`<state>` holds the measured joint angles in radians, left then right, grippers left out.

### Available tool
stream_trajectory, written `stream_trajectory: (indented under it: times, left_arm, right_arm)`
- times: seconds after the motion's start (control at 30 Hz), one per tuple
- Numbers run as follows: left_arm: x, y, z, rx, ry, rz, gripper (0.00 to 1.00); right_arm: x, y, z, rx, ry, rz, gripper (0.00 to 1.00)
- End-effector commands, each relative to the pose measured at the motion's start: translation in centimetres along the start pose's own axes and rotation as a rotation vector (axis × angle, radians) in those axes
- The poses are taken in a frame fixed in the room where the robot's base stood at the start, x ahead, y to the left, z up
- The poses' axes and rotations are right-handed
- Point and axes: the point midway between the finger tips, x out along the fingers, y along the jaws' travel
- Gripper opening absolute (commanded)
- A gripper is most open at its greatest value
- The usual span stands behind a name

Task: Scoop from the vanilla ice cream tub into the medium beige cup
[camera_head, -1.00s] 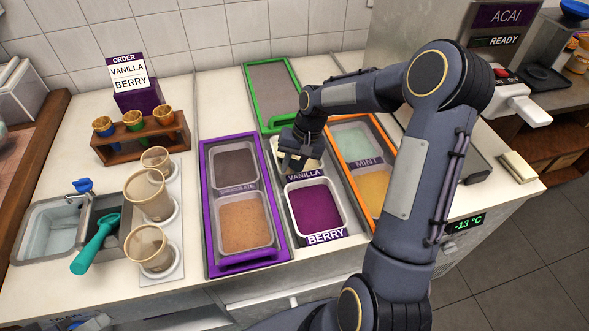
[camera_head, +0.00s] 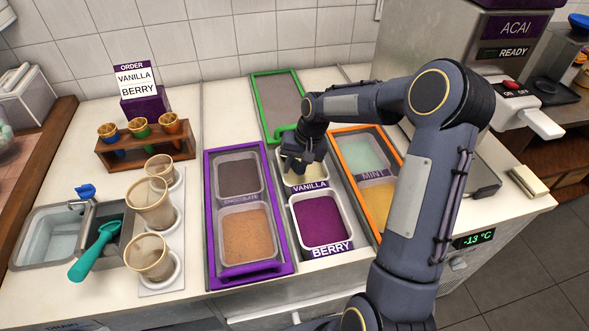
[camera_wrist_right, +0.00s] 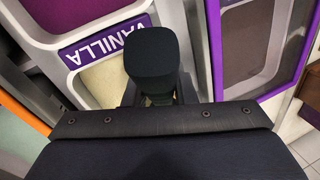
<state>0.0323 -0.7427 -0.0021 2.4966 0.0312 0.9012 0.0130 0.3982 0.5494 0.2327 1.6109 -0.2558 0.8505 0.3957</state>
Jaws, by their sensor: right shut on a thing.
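The vanilla tub (camera_head: 322,184) stands behind the berry tub in the middle of the counter, its label facing front and pale ice cream inside. It also shows in the wrist view (camera_wrist_right: 102,80). My right gripper (camera_head: 297,166) is over the vanilla tub and hides part of it. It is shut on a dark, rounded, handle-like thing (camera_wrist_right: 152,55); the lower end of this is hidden. Three beige cups stand in a row at left: back (camera_head: 160,168), middle (camera_head: 149,200) and front (camera_head: 149,257). My left gripper is out of view.
The berry tub (camera_head: 320,222) is in front of the vanilla. A purple-framed tray (camera_head: 210,215) lies between the tubs and the cups. An orange-framed tray (camera_head: 367,210) is at right, partly behind my arm. A teal scoop (camera_head: 93,255) rests at the sink.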

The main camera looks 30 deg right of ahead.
Motion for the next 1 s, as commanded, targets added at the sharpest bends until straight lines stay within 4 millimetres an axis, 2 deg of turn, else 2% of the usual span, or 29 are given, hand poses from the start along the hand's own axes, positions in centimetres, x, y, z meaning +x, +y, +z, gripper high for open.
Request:
stream_trajectory:
  times: [0.37,0.43,1.0]
  left_arm:
    - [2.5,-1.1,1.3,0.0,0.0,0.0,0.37]
    - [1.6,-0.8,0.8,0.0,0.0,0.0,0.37]
    - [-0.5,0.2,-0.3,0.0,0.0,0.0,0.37]
  right_arm:
    - [0.4,0.2,0.5,-0.055,0.103,0.006,0.0]
    - [-0.7,-0.1,0.5,-0.054,0.102,0.006,0.0]
    - [-4.5,-0.9,1.5,-0.052,0.098,0.006,0.0]
